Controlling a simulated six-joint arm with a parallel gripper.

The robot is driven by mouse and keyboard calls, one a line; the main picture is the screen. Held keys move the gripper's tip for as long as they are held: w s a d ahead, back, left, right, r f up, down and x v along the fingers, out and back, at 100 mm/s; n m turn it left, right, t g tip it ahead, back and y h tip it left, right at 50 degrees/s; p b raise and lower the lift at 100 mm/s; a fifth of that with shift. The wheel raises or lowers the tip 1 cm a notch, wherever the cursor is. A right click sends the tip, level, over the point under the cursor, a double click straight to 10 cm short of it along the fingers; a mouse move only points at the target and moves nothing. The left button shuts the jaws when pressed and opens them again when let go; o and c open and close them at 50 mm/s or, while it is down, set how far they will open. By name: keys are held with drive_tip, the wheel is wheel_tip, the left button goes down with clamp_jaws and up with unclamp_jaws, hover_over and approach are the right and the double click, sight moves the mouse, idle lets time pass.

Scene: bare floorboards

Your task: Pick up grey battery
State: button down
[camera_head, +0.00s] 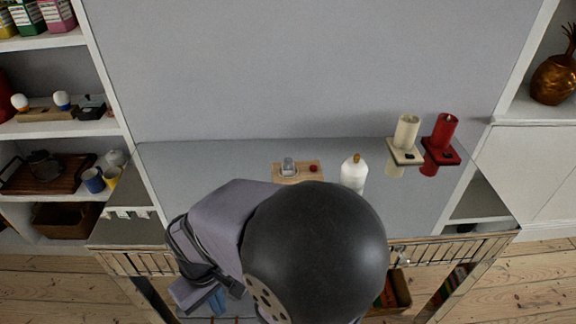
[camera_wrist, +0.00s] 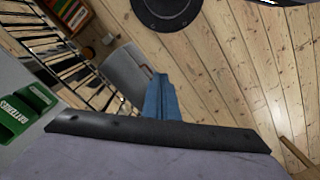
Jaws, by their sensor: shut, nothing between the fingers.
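A small grey object (camera_head: 288,166), perhaps the grey battery, stands on a wooden block on the grey tabletop in the head view. It is too small there to be sure what it is. My gripper (camera_wrist: 160,92) shows as blue fingers in the wrist view, shut and empty, over the floorboards. The grey object is not visible in the wrist view. My arm covers much of the table's front in the head view.
The wooden block (camera_head: 313,180) carries a red knob. A white bottle (camera_head: 353,173), a cream candle (camera_head: 407,132) and a red candle (camera_head: 444,131) stand right of it. A green box (camera_wrist: 22,110) labelled batteries shows at the wrist view's left. Shelves flank the table (camera_head: 215,160).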

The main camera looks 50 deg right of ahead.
idle(0.3)
drive_tip(key=c, duration=1.5)
unclamp_jaws()
